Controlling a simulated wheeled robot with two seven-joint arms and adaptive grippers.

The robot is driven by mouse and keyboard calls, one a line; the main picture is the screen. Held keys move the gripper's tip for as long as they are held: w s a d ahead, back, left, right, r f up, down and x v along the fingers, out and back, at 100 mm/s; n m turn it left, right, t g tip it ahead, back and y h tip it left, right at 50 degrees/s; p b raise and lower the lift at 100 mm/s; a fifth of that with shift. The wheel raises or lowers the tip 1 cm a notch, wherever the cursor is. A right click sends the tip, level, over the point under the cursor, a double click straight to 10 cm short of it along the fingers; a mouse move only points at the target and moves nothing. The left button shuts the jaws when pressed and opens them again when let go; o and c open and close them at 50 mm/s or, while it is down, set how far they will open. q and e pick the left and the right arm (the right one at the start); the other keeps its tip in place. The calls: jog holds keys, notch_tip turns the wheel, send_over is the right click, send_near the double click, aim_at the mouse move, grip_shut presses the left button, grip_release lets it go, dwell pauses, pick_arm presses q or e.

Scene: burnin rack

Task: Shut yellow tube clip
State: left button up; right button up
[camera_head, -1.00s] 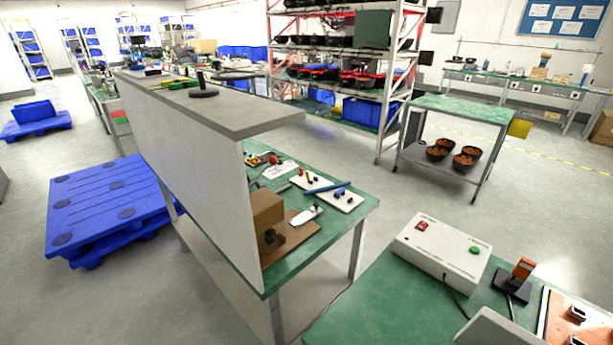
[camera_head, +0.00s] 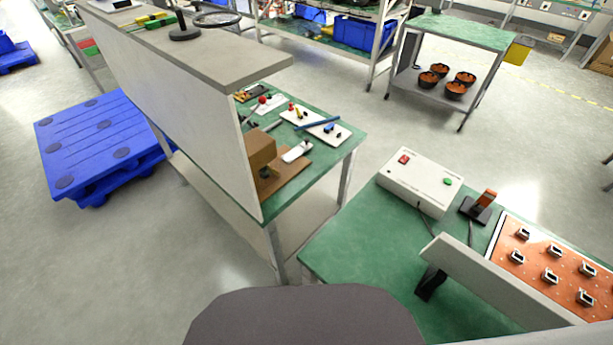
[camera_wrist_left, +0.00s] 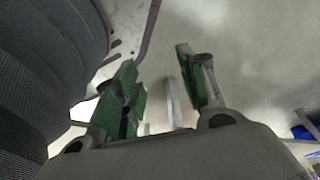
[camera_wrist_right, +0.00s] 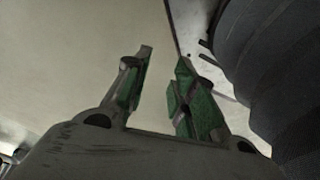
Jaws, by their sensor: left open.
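A white board (camera_head: 322,127) lies on the green bench (camera_head: 268,110) in the head view. Small coloured fittings stand on it. A tiny yellow piece (camera_head: 299,114) near its left end may be the yellow tube clip; it is too small to tell whether it is open or shut. A blue bar (camera_head: 318,123) lies across the board. My left gripper (camera_wrist_left: 157,62) is open and empty in its wrist view. My right gripper (camera_wrist_right: 165,62) has its fingers apart with nothing between them. Neither gripper shows in the head view, and both are away from the board.
A grey partition (camera_head: 205,125) with a shelf top borders the bench's left side. At right, another green table (camera_head: 350,235) holds a white control box (camera_head: 420,180) and an orange socket board (camera_head: 545,262). Floor is clear between the tables.

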jog(key=shift+s+d+r+p, duration=0.15)
jog(key=shift+s+d+p, duration=0.05)
jog(key=shift+s+p, duration=0.35)
jog(key=shift+s+d+r+p, duration=0.2)
jog(key=shift+s+d+p, duration=0.05)
jog(key=shift+s+p, duration=0.3)
jog(key=shift+s+d+r+p, duration=0.2)
jog(key=shift+s+p, duration=0.25)
jog(key=shift+p, duration=0.15)
pick_arm(q)
jog(key=s+a+r+p, duration=0.2)
jog(key=s+p, duration=0.3)
jog(key=s, duration=0.1)
jog(key=s+a+r+g+p, duration=0.1)
jog(key=s+a+r+p, duration=0.1)
jog(key=s, duration=0.4)
jog(key=shift+s+a+r+y+p, duration=0.35)
jog(key=shift+s+a+y+p, duration=0.1)
jog(key=shift+p, duration=0.9)
pick_arm(e)
jog(key=s+d+r, duration=0.1)
jog(key=s, duration=0.4)
jog(key=s+d+r+g, duration=0.1)
jog(key=s+d+r, duration=0.1)
jog(key=s, duration=0.2)
jog(key=shift+s+d+r+h, duration=0.3)
jog(key=shift+s+h, duration=0.05)
jog(key=shift+h, duration=0.05)
